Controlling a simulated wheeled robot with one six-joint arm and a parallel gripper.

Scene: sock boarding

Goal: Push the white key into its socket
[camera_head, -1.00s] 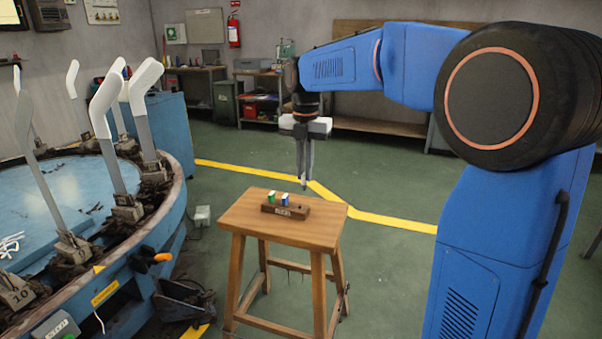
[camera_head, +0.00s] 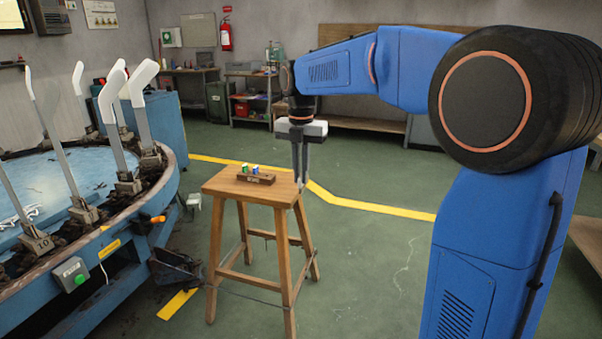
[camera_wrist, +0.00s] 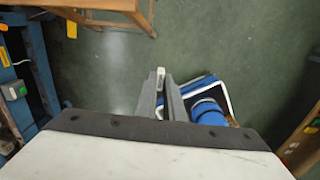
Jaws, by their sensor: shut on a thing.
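My gripper (camera_head: 300,182) points down with its fingers close together, at the right edge of the wooden stool and apart from the key block. In the wrist view (camera_wrist: 168,92) the fingers close on a small white piece at their tips, which looks like the white key (camera_wrist: 160,73). In the head view the key is too small to make out. The brown block (camera_head: 262,180) sits on the stool top with a green key (camera_head: 245,168) and a blue key (camera_head: 255,169) standing in it. I cannot make out the white key's socket.
The wooden stool (camera_head: 223,187) stands alone on the green floor; its edge shows in the wrist view (camera_wrist: 100,4). A round blue machine (camera_head: 130,214) with upright white-topped sock boards stands to the left. Open floor (camera_head: 370,260) lies right of the stool.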

